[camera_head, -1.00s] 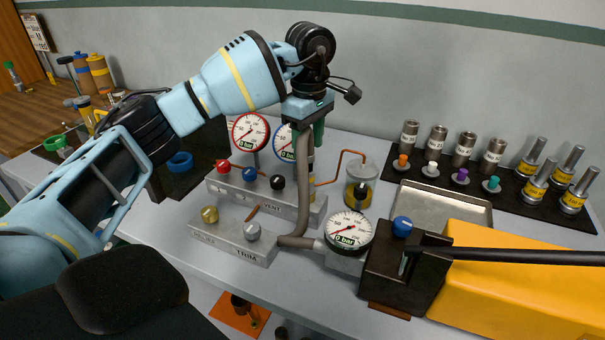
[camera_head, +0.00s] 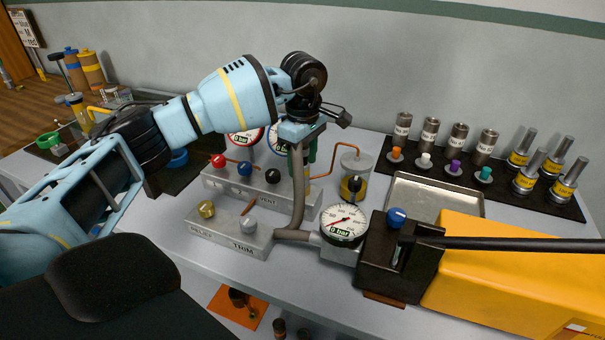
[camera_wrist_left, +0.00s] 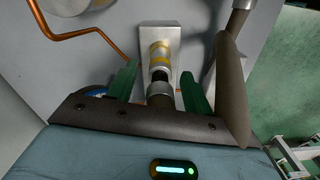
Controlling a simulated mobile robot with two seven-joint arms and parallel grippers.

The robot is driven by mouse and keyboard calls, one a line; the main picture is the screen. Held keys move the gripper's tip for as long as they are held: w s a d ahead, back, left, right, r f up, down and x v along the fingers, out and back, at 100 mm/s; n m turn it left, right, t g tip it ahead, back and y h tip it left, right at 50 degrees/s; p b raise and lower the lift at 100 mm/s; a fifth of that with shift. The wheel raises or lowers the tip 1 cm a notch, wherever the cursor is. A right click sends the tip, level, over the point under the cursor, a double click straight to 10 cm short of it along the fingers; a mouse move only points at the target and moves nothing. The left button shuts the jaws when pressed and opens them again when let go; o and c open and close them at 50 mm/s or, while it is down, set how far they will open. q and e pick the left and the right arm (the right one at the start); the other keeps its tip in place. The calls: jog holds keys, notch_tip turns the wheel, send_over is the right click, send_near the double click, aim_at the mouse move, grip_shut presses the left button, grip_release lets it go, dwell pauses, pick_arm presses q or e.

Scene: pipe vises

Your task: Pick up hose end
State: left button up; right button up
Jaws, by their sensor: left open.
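My left gripper (camera_head: 302,153) points down behind the grey hose (camera_head: 299,190), which rises from the pump's gauge side. In the left wrist view, my gripper's green fingers (camera_wrist_left: 157,88) are open on either side of a hose end with a dark and silver collar (camera_wrist_left: 160,92). A yellow-banded metal fitting (camera_wrist_left: 159,55) lies just beyond it, in line. I cannot tell whether the fingers touch the hose end. The thick grey-brown hose (camera_wrist_left: 232,90) stands right of the fingers in that view. My right gripper is not in view.
The valve block (camera_head: 262,192) with coloured knobs stands close to the gripper. The pressure gauge (camera_head: 344,224), black pump block (camera_head: 400,262) and empty metal tray (camera_head: 432,198) are further right.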

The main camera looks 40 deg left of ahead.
pick_arm(q)
jog(key=shift+f, duration=0.8)
grip_shut()
jog(key=shift+r, duration=0.1)
jog(key=shift+r, duration=0.1)
jog(key=shift+r, duration=0.55)
notch_tip(320, 180, up, 2)
jog(key=shift+r, duration=0.2)
jog(key=s+d+r+b, duration=0.1)
jog(key=s, duration=1.5)
jog(key=shift+d, duration=0.4)
